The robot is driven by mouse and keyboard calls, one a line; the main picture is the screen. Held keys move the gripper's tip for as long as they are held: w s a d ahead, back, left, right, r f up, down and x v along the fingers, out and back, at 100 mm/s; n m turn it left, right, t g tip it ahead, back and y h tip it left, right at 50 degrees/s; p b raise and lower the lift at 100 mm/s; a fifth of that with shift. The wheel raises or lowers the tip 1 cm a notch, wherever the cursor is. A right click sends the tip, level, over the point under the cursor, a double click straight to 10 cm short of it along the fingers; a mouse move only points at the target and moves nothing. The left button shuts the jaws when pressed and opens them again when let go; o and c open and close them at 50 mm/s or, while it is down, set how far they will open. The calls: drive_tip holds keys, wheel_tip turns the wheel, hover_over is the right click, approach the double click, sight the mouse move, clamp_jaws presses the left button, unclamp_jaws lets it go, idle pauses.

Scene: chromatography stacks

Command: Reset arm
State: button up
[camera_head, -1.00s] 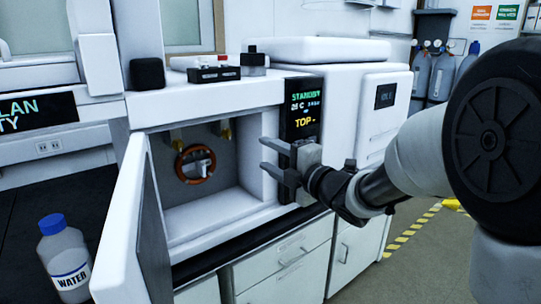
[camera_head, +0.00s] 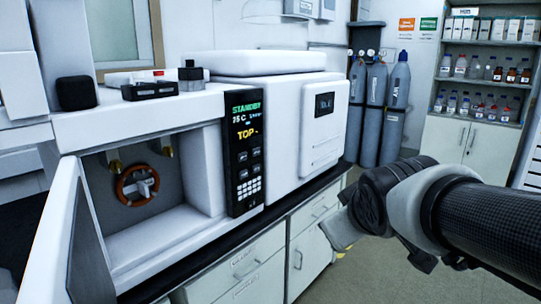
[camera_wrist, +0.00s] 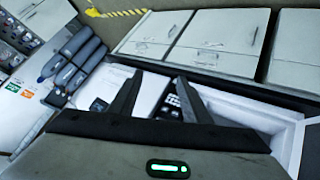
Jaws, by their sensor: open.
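My gripper (camera_wrist: 159,76) shows in the wrist view with its two dark fingers apart and nothing between them. In the head view my arm reaches in from the right, its wrist end in front of the lower cabinets; the fingers cannot be made out there. The arm is apart from the white chromatography instrument (camera_head: 275,115). The instrument's oven door (camera_head: 62,230) stands open at the left. A brown-orange ring (camera_head: 137,186) hangs inside the oven. The dark panel (camera_head: 243,150) reads STANDBY and TOP.
Grey gas cylinders (camera_head: 396,110) stand at the back wall. A shelf of bottles (camera_head: 478,85) is at the right. Small black items (camera_head: 150,91) sit on top of the instrument. White drawers and cabinets (camera_head: 245,265) line the bench below. Open floor lies at the right.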

drive_tip(key=s+f+m+g, duration=0.2)
drive_tip(key=s+m, duration=0.1)
drive_tip(key=s, duration=0.5)
drive_tip(key=s+f+m+g, duration=0.2)
drive_tip(key=s+f+m, duration=0.1)
drive_tip(key=s, duration=0.5)
wheel_tip(320, 180, up, 26)
drive_tip(key=w+p, duration=0.1)
drive_tip(key=p, duration=2.5)
drive_tip(key=shift+r+y+p, duration=0.25)
drive_tip(key=shift+y+p, duration=0.05)
drive_tip(key=shift+p, duration=0.05)
